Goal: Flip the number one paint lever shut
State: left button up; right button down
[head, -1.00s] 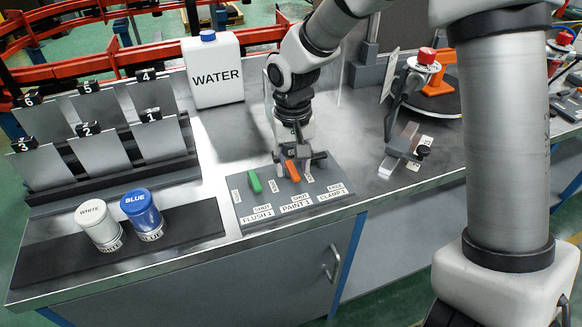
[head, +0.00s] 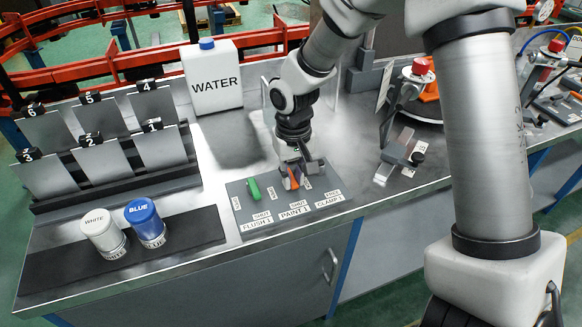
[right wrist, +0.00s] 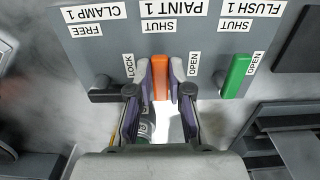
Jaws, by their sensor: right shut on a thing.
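The orange PAINT 1 lever (head: 291,180) stands on the grey lever panel (head: 240,211), between the green FLUSH 1 lever (head: 253,189) and the CLAMP 1 lever. My right gripper (head: 299,176) is over the panel with its fingers on the orange lever. In the right wrist view the fingers (right wrist: 160,97) sit on both sides of the orange lever (right wrist: 160,72), shut on it. My left gripper is out of view.
A WATER jug (head: 213,82) stands behind the panel. White (head: 103,234) and blue (head: 146,222) paint pots stand on a dark mat at left, before numbered plates (head: 105,160). A fixture (head: 400,150) stands right of the panel.

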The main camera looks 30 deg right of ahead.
aim_at(293, 181)
jog(key=c, duration=1.1)
grip_release()
jog(key=shift+r, duration=0.1)
notch_tip(293, 181, up, 12)
jog(key=shift+f, duration=0.1)
